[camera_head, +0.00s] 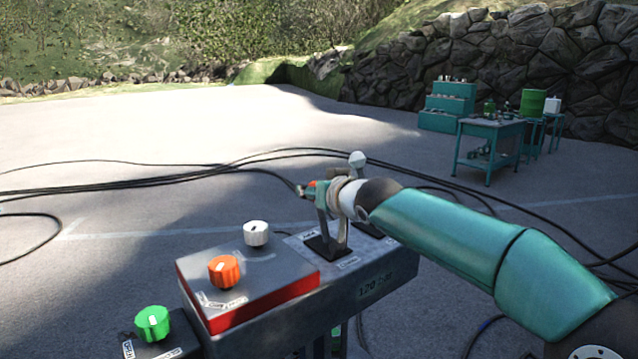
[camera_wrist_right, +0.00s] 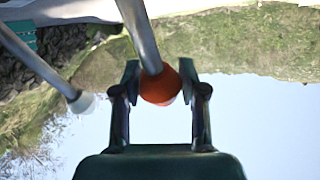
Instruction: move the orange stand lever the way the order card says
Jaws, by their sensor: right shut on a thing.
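The orange ball knob (camera_wrist_right: 158,88) of the stand lever sits between the two fingers of my right gripper (camera_wrist_right: 160,76) in the right wrist view. The gripper is shut on it, and the lever's grey rod (camera_wrist_right: 139,30) runs up out of that picture. No order card can be made out. My left gripper is not in view.
A second lever with a white knob (camera_head: 357,159) stands close by the gripper. The control stand (camera_head: 375,272) also carries orange (camera_head: 224,271), white (camera_head: 256,233) and green (camera_head: 152,323) dials. Black cables (camera_head: 130,178) cross the ground. A teal workbench (camera_head: 491,128) stands far off at right.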

